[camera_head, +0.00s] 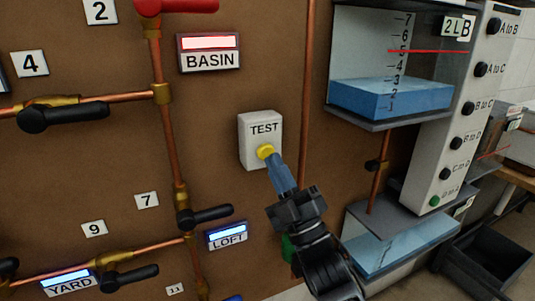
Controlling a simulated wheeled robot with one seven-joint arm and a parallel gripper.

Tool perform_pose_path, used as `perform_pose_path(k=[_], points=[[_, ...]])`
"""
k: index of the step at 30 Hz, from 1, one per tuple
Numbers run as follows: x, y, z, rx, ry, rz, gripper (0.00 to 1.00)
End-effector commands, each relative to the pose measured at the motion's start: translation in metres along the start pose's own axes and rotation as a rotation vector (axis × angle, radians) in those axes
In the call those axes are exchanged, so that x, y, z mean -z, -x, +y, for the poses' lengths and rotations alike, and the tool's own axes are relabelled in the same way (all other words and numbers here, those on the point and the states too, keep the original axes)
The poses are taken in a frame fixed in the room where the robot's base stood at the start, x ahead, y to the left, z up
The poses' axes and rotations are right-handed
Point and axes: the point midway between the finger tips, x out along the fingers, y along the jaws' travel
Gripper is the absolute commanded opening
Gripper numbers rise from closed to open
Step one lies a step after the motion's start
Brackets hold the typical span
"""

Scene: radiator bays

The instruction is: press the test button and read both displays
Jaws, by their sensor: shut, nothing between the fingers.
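The white TEST box (252,143) is mounted on the brown board, with a yellow round button (265,151) on its front. My gripper (272,163) is shut and empty, with its blue-grey fingertips at the button; they appear to touch it, but I cannot tell whether it is pressed in. The BASIN display (208,41) above is lit red. The LOFT display (227,234) below is lit blue-white. The YARD display (66,281) at the lower left is also lit blue-white. The task does not name which two displays are meant.
Copper pipes (166,130) with black lever valves run over the board, and a red lever (176,6) sits at the top. A water tank (390,96) with a scale and a white button panel (460,120) stand at right. A dark bin (487,262) is at lower right.

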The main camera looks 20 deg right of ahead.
Motion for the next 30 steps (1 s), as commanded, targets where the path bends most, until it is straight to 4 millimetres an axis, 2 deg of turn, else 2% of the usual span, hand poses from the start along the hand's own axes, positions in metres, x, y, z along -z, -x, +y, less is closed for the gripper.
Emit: perform_pose_path(k=[30], points=[[-0.0045,-0.0065,-0.0044,0.000,0.000,0.000,0.00]])
